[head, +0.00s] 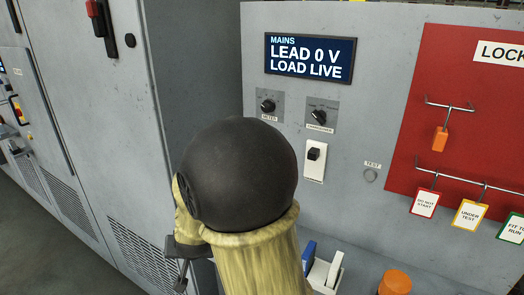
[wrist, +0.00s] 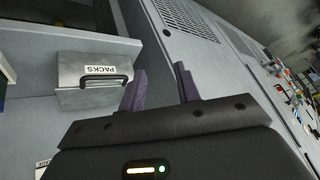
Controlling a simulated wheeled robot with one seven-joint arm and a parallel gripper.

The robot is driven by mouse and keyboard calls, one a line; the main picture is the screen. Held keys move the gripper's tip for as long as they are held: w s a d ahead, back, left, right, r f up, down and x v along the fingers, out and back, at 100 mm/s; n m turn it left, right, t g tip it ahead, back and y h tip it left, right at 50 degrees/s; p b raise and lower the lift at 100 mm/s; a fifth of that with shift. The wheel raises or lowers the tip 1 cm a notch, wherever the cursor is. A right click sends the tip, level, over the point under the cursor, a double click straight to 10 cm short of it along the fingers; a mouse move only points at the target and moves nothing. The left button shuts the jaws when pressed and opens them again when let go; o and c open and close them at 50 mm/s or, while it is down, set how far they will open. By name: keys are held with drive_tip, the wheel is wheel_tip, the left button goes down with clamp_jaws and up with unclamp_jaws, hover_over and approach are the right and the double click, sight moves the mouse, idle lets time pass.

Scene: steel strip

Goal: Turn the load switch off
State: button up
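A display (head: 310,58) on the grey panel reads "MAINS LEAD 0 V LOAD LIVE". Below it are a METER knob (head: 267,106), a CHANGEOVER knob (head: 319,117) and a white plate with a black switch lever (head: 313,154). I cannot read any label naming the load switch. A red-handled switch (head: 95,9) is on the tall cabinet at upper left, cut by the frame edge. My gripper (wrist: 160,88) shows in the wrist view with its two purple fingers apart and nothing between them. My arm hides part of the panel in the head view.
A red lockout board (head: 405,150) with hanging tags is at right. An orange round object (head: 395,283) and a white holder (head: 326,272) stand on the ledge below. The wrist view shows a grey PACKS box (wrist: 90,82) with a black handle and a vented cabinet (wrist: 188,20).

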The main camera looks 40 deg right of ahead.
drive_tip(key=w+d+r+m+t+h+p, duration=0.1)
drive_tip(key=w+d+r+m+t+h, duration=0.1)
drive_tip(key=w+d+r+m+h, duration=0.25)
drive_tip(key=w+d+r+m+t+h+p, duration=0.1)
drive_tip(key=w+d+m+h, duration=0.25)
drive_tip(key=w+d, duration=0.3)
drive_tip(key=s+d+r+m+g+h+p, duration=0.1)
drive_tip(key=s+d+r+m+g+h, duration=0.1)
drive_tip(key=d+m+h, duration=0.5)
wheel_tip(320, 180, up, 2)
drive_tip(key=shift+d+r+m+g+h+p, duration=0.15)
drive_tip(key=shift+d+m+g+h+p, duration=0.35)
drive_tip(key=shift+d+m, duration=0.6)
drive_tip(key=shift+d, duration=0.25)
drive_tip(key=p+x, duration=0.6)
drive_tip(key=x, duration=1.1)
drive_tip(key=shift+p, duration=0.3)
clamp_jaws()
